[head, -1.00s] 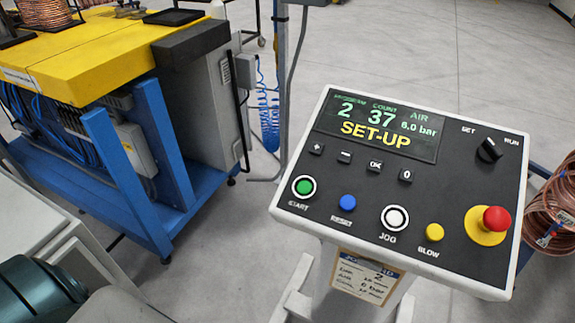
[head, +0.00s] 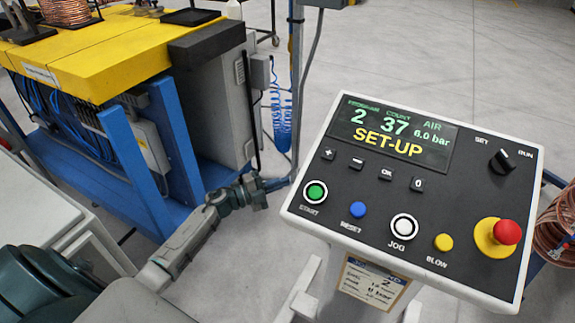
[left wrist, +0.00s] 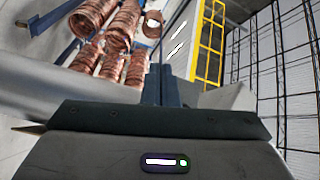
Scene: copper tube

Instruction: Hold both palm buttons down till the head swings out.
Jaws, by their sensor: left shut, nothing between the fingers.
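The control panel (head: 440,215) stands at the right with its screen (head: 393,133) reading SET-UP, program 2, count 37, air 6.0 bar. It carries a green START button (head: 315,192), a blue RESET button (head: 358,209), a white JOG button (head: 403,227), and a yellow BLOW button (head: 443,242). No buttons marked as palm buttons, and no swinging head, can be made out. My left gripper (head: 282,183) is shut and empty, just left of the panel's left edge and apart from START. Its fingers also show in the left wrist view (left wrist: 163,85). My right gripper is out of view.
A red mushroom knob (head: 508,232) and a SET/RUN selector (head: 502,160) sit on the panel's right. A yellow-topped machine (head: 110,60) on a blue frame stands at the left. Copper coils (left wrist: 105,40) hang in the left wrist view. Grey floor lies between machine and panel.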

